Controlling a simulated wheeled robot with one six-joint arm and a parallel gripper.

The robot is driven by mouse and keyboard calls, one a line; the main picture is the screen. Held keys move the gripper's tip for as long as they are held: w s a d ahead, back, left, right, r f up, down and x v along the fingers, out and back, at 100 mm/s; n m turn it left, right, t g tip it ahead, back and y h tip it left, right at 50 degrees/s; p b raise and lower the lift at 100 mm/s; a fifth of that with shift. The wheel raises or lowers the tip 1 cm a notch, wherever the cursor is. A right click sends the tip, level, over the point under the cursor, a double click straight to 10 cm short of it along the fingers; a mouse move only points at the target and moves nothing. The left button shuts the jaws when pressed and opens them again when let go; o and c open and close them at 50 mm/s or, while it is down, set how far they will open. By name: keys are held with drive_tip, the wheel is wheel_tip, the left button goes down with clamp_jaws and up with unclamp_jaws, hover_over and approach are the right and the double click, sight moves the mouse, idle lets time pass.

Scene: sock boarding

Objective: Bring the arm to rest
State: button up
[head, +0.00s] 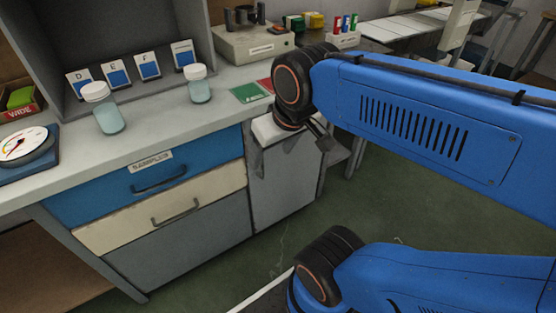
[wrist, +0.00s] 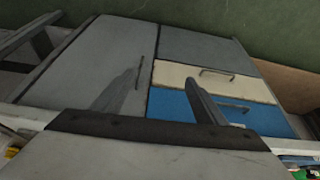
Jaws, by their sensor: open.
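My blue arm (head: 430,115) reaches in from the right in the head view, its upper link stretched across above the floor. My gripper (head: 275,152) hangs at its end, in front of the grey cabinet door near the counter's right part. In the wrist view my gripper (wrist: 163,80) shows two grey fingers spread apart with nothing between them. Behind them are the grey door (wrist: 115,60) and the drawers. Whether the fingers touch the cabinet is hard to tell.
The counter (head: 150,125) holds two lidded jars (head: 103,110) (head: 197,85), a dial scale (head: 25,145), green and red cards (head: 248,92) and a grey machine (head: 245,42). Below are a blue drawer (head: 105,195) and a cream drawer (head: 120,215), both shut. Green floor (head: 375,205) is open right of the cabinet.

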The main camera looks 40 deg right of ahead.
drive_tip(key=shift+s+d+f, duration=0.15)
drive_tip(key=shift+s+f, duration=0.25)
drive_tip(key=shift+f, duration=0.1)
drive_tip(key=shift+s+d+f, duration=0.15)
drive_tip(key=shift+s+f, duration=0.2)
drive_tip(key=shift+f, duration=0.15)
